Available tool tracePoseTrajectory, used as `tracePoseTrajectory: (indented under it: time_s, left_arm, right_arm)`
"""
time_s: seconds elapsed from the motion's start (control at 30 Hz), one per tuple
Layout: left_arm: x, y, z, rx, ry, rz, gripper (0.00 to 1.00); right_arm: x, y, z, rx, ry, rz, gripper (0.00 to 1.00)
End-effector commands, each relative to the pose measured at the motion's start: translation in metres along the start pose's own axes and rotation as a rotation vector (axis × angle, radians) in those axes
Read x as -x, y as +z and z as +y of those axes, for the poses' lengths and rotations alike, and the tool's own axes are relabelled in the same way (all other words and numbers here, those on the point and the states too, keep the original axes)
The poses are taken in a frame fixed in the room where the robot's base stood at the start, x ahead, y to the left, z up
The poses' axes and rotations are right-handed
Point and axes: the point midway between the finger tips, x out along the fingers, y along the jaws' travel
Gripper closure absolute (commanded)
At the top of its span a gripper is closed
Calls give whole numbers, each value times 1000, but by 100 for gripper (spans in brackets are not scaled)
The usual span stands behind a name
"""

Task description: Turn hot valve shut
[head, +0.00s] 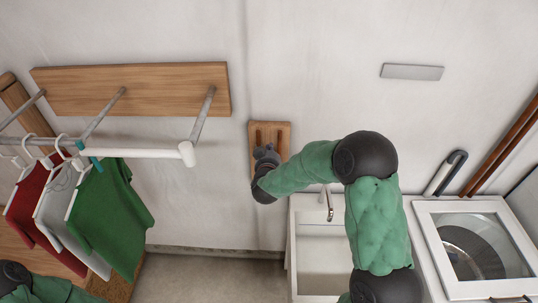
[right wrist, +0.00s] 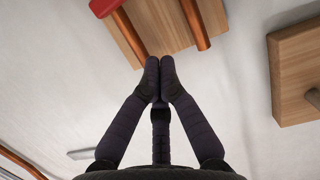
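A small wooden board (head: 284,130) with two copper pipes is on the wall, partly hidden behind my right gripper (head: 266,154). In the right wrist view, the board (right wrist: 160,25) and its pipes lie beyond the fingertips. A red part (right wrist: 103,7), which looks like the hot valve's handle, shows at the top left edge, cut off by the frame. My right gripper (right wrist: 160,68) has its fingertips together, with nothing visible between them. It appears apart from the red part. My left gripper is not in view; only part of my left arm shows at the head view's lower left.
A clothes rack (head: 140,153) with a wooden backboard (head: 150,78) and hanging red, grey and green shirts stands left of the valve board. A white sink (head: 320,265) with a tap (head: 329,205) is below right. A washing machine (head: 430,225) is farther right.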

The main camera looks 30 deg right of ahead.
Motion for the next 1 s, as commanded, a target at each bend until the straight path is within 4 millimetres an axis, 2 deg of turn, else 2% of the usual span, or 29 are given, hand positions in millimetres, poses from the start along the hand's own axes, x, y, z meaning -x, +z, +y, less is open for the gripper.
tracePoseTrajectory:
  time_s: [0.13,0.23,0.4,0.87,1.0]
  left_arm:
    - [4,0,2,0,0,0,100]
    - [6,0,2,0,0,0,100]
    - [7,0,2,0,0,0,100]
    - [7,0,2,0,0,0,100]
    - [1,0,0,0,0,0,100]
  right_arm:
    - [-23,4,0,2,0,-4,100]
    - [-25,20,0,3,-1,-5,100]
    - [-29,34,0,1,-1,-2,100]
    - [-30,39,0,0,-1,-1,100]
    - [-31,44,0,0,-1,0,100]
